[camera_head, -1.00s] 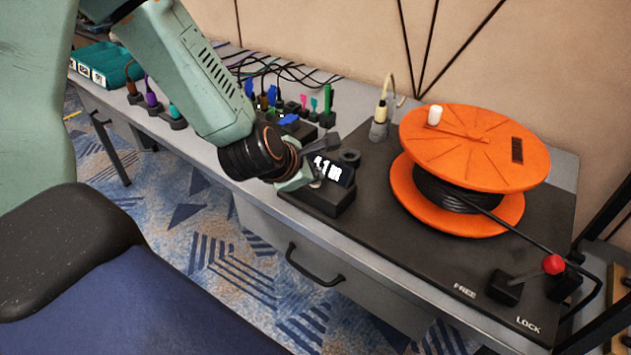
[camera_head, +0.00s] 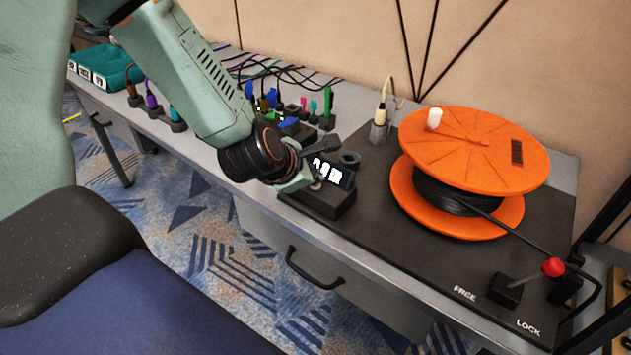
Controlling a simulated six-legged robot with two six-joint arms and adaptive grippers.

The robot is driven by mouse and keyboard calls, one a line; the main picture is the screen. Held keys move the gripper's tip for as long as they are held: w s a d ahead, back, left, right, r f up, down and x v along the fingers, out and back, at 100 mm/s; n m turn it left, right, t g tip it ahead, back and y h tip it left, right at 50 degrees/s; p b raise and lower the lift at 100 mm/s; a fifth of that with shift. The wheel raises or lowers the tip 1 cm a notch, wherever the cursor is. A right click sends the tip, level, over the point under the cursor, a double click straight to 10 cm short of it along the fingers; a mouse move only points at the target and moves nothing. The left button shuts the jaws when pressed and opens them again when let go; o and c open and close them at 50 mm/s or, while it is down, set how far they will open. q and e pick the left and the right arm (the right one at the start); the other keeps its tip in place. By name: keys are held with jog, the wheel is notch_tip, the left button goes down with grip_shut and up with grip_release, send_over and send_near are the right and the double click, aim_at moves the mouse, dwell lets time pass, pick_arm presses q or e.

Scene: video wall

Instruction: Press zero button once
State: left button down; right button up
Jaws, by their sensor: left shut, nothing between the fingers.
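My left gripper (camera_head: 316,180) comes in from the upper left and is shut. Its tip is at the front left side of a small black counter box (camera_head: 322,200) with a lit white digital display (camera_head: 332,173). The tip overlaps the display's left edge, and I cannot tell whether it touches the box. The zero button itself cannot be made out; the gripper may hide it. A round dark part (camera_head: 350,159) sits behind the display. My right gripper is not in view.
An orange cable reel (camera_head: 475,150) with black cable stands right of the box on a black plate. Several coloured connectors (camera_head: 290,105) stand behind the gripper.

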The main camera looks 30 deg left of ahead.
aim_at(313, 187)
pick_arm(q)
jog(key=shift+r, duration=0.5)
notch_tip(313, 187, up, 5)
jog(key=p, duration=0.4)
jog(key=shift+p, duration=0.4)
dwell(0.5)
